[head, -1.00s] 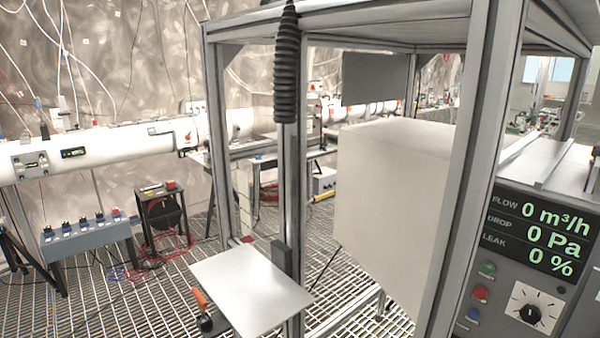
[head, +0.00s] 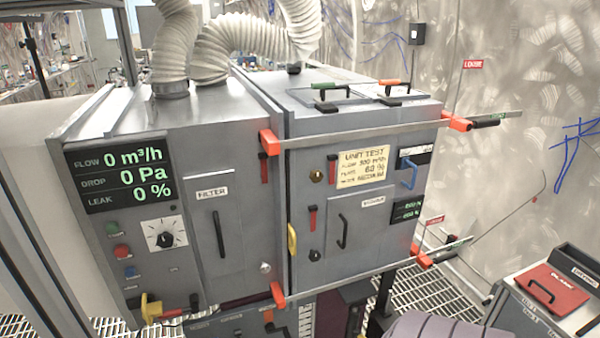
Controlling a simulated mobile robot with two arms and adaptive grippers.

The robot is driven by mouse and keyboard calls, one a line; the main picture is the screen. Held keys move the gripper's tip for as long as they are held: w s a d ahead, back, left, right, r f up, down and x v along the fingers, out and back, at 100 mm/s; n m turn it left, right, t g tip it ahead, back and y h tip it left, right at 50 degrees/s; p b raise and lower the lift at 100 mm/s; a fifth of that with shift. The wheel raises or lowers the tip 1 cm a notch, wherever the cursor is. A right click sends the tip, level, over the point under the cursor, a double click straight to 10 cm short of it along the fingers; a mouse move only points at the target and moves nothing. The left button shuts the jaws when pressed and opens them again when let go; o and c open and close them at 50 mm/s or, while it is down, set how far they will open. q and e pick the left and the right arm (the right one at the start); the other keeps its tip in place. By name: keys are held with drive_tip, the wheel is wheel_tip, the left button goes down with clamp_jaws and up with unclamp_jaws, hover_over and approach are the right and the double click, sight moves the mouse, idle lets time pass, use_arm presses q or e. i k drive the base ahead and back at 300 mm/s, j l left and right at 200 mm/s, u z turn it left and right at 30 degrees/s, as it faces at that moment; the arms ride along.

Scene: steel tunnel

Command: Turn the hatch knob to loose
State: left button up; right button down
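A grey test unit fills the middle of the head view. Its right section has a front hatch (head: 358,222) with a dark bar handle, and it looks shut. A small brass knob (head: 317,175) sits above left of that hatch, and another (head: 314,255) sits below left. A silver knob (head: 265,267) sits beside the filter door (head: 216,237), which also looks shut. A black dial (head: 165,239) on a white plate is on the left panel. I cannot tell which of these is the hatch knob, nor its setting. Neither gripper is in view.
Long bars with red ends (head: 268,142) run across the unit's front and stick out to the right. White hoses (head: 262,38) rise from its top. A bench with a red panel (head: 553,290) stands at lower right. Grated floor (head: 422,290) shows between.

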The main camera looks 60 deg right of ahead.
sight(314, 255)
drive_tip(key=z, duration=1.4)
